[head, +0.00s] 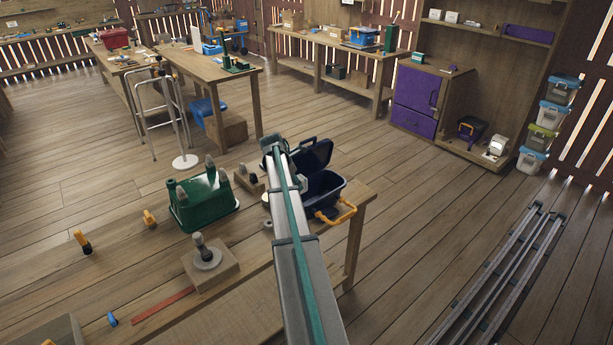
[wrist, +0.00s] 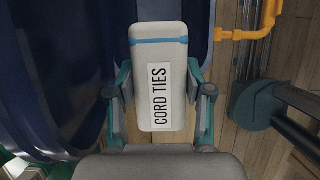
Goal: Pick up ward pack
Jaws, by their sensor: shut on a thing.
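In the wrist view, my gripper (wrist: 158,88) is shut on a pale, rounded pack (wrist: 173,45) with a blue band near its far end. Its white label reads "CORD TIES"; no "ward" wording shows. The fingers press on both long sides of the pack. Dark blue walls of a bin (wrist: 50,70) lie to the left of the pack and behind it. In the head view, the open dark blue lidded bin (head: 326,190) with a yellow handle stands at the bench's far right end. My arm covers part of it, and the pack cannot be made out there.
On the near bench (head: 240,315) stand a green bin (head: 205,200) with grey posts, a wooden block (head: 212,270) with a grey knob, and a red strip (head: 163,306). A yellow handle (wrist: 245,33) is close on the right in the wrist view.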

